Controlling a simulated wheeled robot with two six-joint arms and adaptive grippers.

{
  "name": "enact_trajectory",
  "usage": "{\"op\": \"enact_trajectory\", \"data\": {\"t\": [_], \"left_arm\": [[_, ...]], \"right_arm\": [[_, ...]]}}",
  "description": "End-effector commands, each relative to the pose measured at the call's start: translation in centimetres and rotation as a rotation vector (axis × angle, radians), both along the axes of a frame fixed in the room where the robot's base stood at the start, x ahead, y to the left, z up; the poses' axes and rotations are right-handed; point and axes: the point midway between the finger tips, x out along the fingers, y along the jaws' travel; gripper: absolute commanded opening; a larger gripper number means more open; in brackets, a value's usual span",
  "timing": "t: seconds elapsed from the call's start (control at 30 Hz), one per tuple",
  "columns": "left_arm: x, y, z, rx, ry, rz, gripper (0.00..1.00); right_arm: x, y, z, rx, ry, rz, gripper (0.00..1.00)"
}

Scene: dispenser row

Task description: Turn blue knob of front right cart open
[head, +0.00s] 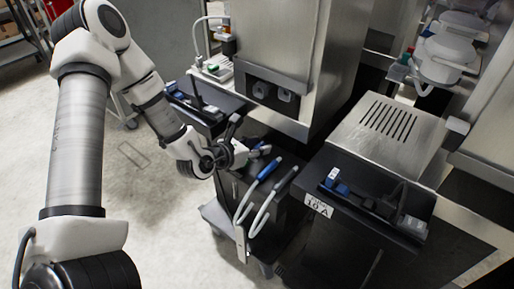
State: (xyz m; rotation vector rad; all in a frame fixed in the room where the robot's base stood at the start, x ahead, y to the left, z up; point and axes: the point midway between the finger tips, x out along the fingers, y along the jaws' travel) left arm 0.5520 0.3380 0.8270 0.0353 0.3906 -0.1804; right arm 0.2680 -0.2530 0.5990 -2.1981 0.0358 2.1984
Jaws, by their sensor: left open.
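A blue knob or fitting (334,182) with a white tag sits on the black top panel of the cart (318,207) labelled "10 A" at the right. A blue-ended hose handle (269,168) and a dark-ended one (287,179) stand on the lower cart in the middle. My left gripper (242,146) is open, just left of and behind the blue hose handle. No object shows clearly between its fingers. Small blue and light parts beside its fingertips are partly hidden, and I cannot tell whether it touches them. My right gripper is not in view.
A tall steel dispenser (278,40) stands behind the gripper. A vented steel box (390,135) sits behind the "10 A" panel. Pale hoses (260,214) loop at the middle cart's front. Another black panel with blue parts (190,105) lies behind my left arm. The floor at left is clear.

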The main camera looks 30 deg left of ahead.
Motion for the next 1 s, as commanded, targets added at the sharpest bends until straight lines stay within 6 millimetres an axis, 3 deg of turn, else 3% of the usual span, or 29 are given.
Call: {"op": "enact_trajectory", "data": {"t": [0.13,0.17,0.2,0.27,1.0], "left_arm": [[-0.02,0.00,0.03,0.000,0.000,0.000,0.41],[-0.03,0.01,0.03,0.000,0.000,0.000,0.34],[-0.03,0.01,0.02,0.000,0.000,0.000,0.19],[-0.04,0.01,0.03,0.000,0.001,0.000,0.00],[-0.10,-0.10,0.00,-0.001,0.002,0.121,0.00]], "right_arm": [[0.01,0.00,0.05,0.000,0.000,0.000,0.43],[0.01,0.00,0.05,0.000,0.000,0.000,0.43],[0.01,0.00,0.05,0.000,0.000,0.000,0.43],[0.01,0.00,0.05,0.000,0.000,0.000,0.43],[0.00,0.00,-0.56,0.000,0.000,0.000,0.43]]}}
